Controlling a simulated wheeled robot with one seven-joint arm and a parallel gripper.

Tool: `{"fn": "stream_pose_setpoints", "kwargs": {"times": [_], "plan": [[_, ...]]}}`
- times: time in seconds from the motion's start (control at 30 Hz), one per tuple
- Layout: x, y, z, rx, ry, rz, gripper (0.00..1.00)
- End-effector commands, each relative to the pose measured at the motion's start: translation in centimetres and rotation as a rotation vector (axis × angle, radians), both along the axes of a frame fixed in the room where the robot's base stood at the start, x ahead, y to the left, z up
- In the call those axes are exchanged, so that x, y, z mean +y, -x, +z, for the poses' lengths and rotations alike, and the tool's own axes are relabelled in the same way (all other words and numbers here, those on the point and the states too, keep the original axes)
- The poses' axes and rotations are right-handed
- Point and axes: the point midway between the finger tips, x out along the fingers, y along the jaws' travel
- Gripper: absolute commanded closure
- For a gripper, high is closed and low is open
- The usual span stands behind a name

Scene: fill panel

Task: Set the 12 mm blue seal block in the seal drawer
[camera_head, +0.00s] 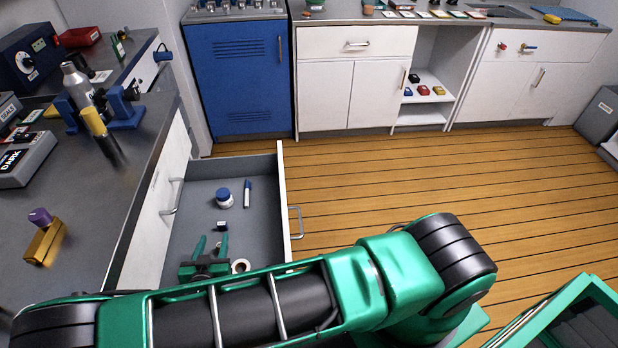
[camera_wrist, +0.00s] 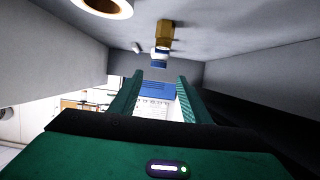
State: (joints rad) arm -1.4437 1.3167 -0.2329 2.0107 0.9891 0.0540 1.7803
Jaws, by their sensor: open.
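The open drawer (camera_head: 187,235) has a grey inside and a white front. My gripper (camera_head: 212,239) is low over its near part, with two green fingers apart. In the wrist view my gripper (camera_wrist: 160,80) shows nothing held between the fingers. A small dark and white piece (camera_head: 222,227) lies on the drawer floor just beyond the fingertips. A small brass-coloured piece (camera_wrist: 164,34) shows beyond the fingers in the wrist view, which looks upside down; it may be the same piece. I cannot tell surely which piece is the blue seal block.
In the drawer are a blue-capped jar (camera_head: 223,198), a marker (camera_head: 247,193) and a white ring (camera_head: 240,266). The bench (camera_head: 95,215) on the left carries a brass piece with a purple knob (camera_head: 40,217). Wooden floor (camera_head: 400,185) is clear to the right.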

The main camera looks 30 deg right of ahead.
Motion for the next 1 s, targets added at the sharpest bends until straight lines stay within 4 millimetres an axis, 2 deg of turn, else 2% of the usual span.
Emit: {"fn": "stream_pose_setpoints", "kwargs": {"times": [0.17, 0.27, 0.43, 0.63, 0.83, 1.0], "plan": [[-0.5, -0.4, 0.5, 0.009, 0.000, -0.021, 0.57], [-2.2, -1.4, 1.9, 0.038, 0.008, -0.078, 0.57], [-7.9, -3.6, 5.9, 0.151, 0.030, -0.241, 0.57], [-15.5, -4.6, 10.8, 0.327, 0.030, -0.414, 0.57], [-22.9, -3.7, 15.4, 0.515, -0.007, -0.538, 0.57], [-28.7, -1.7, 19.2, 0.670, -0.066, -0.598, 0.57]]}}
